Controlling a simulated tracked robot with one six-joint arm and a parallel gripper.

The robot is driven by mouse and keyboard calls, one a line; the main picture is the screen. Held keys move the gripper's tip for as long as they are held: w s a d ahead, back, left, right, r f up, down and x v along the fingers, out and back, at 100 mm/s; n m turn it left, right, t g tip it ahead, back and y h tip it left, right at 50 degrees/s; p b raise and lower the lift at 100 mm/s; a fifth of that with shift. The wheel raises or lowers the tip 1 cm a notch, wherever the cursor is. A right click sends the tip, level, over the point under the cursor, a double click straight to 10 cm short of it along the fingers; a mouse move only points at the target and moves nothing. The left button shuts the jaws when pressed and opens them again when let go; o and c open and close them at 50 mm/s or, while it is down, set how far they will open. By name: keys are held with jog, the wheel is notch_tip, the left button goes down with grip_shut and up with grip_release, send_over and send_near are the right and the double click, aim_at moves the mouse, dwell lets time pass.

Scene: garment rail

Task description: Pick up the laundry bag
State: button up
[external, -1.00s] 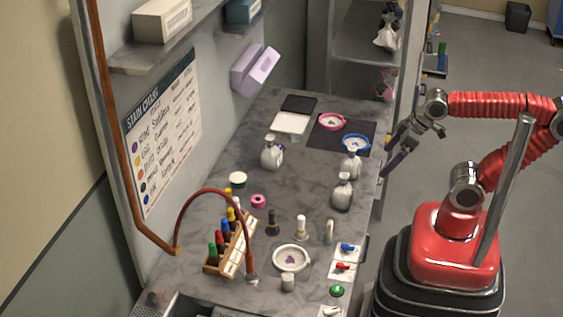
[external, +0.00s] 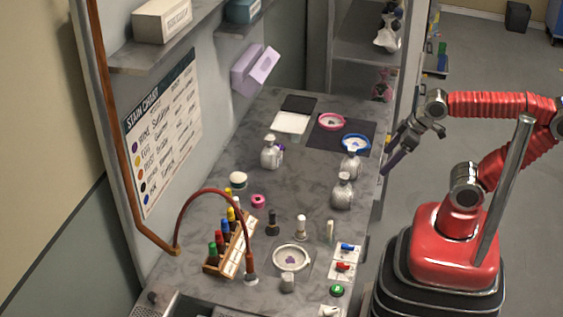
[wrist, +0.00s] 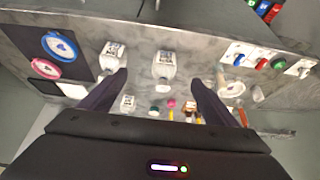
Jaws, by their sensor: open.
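Three small pale tied bags stand on the grey counter: one at the back middle (external: 271,154), one near the blue ring (external: 351,164), and one nearer the front right (external: 342,192). Which of them is the laundry bag I cannot tell. My gripper (external: 394,158) is off the counter's right edge, open and empty, with dark fingers pointing down. In the wrist view one bag (wrist: 164,70) appears between the fingers, at a distance; another (wrist: 113,56) is by the left fingertip and a third (wrist: 128,104) lies farther off. Nothing touches the fingers.
A pink ring (external: 331,121) and blue ring (external: 355,143) lie on a dark mat. A bottle rack (external: 236,250), a curved red hose (external: 210,191), a white dish (external: 291,258) and switches (external: 345,247) fill the counter's front. Shelves (external: 365,45) stand behind.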

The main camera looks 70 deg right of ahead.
jog(key=shift+c, duration=0.2)
notch_tip(320, 180, up, 5)
jog(key=w+d+r+m+t+h, duration=0.15)
jog(key=w+d, duration=0.25)
jog(key=w, duration=0.5)
jog(key=w+d+r+m+t+h, duration=0.1)
jog(key=w+d+r+t+h, duration=0.1)
jog(key=w+d, duration=0.5)
jog(key=n+t+y, duration=0.2)
jog(key=t+y, duration=0.1)
jog(key=t, duration=0.1)
send_over(279, 152)
jog(key=s, duration=0.1)
notch_tip(279, 152, down, 4)
jog(key=shift+t, duration=0.25)
notch_tip(279, 152, down, 20)
jog(key=shift+s+a+r, duration=0.1)
jog(key=shift+s+r, duration=0.05)
jog(key=shift+r, duration=0.1)
